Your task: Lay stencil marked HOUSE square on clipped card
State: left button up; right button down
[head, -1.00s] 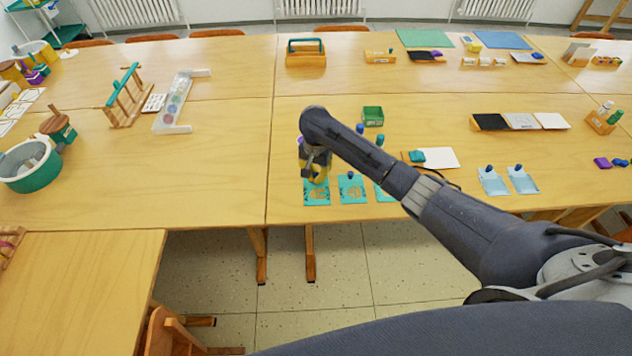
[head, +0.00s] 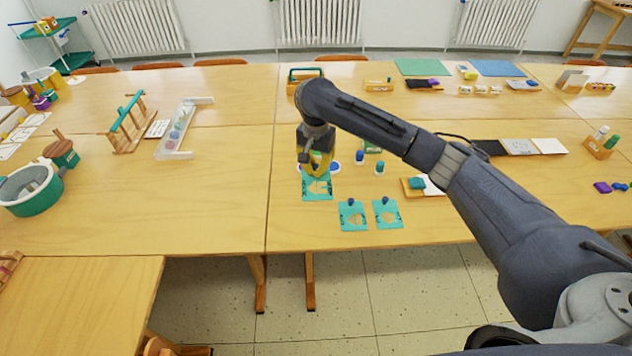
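My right gripper (head: 317,168) points down and looks shut on the knob of a teal stencil (head: 318,190); the knob is hidden by the fingers. The stencil hangs flat below the gripper, apparently lifted off the table. Its marking is too small to read. Two similar teal stencils with dark blue knobs lie on the table to the right and nearer, one in the middle (head: 352,220) and one on the right (head: 388,216). The clipped card (head: 433,187) is white, on a wooden board with a teal clip (head: 416,183); my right arm covers part of it. My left gripper is out of view.
Small blue and green-capped items (head: 379,168) stand behind the stencils, near the gripper. A row of black, grey and white panels (head: 520,147) lies at the right. A wooden bottle holder (head: 600,146) stands further right.

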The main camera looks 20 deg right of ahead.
notch_tip(320, 180, up, 3)
jog(key=shift+r, duration=0.2)
jog(key=shift+d, duration=0.15)
jog(key=s+d+f+m, duration=0.2)
jog(key=d+m, duration=0.3)
jog(key=d, duration=1.1)
jog(key=s+d+f+m, duration=0.2)
jog(key=d+f+m, duration=0.3)
jog(key=d, duration=1.1)
jog(key=s+d+f+m, duration=0.3)
jog(key=d+m, duration=0.3)
jog(key=d, duration=1)
jog(key=shift+s+d+f, duration=0.1)
jog(key=shift+d+f, duration=0.1)
jog(key=shift+d, duration=0.15)
jog(key=shift+w+d+f+m, duration=0.1)
jog(key=shift+w+d+m, duration=0.35)
jog(key=shift+m, duration=0.25)
jog(key=shift+w+m, duration=0.3)
jog(key=shift+f, duration=3.1)
jog(key=shift+f, duration=0.4)
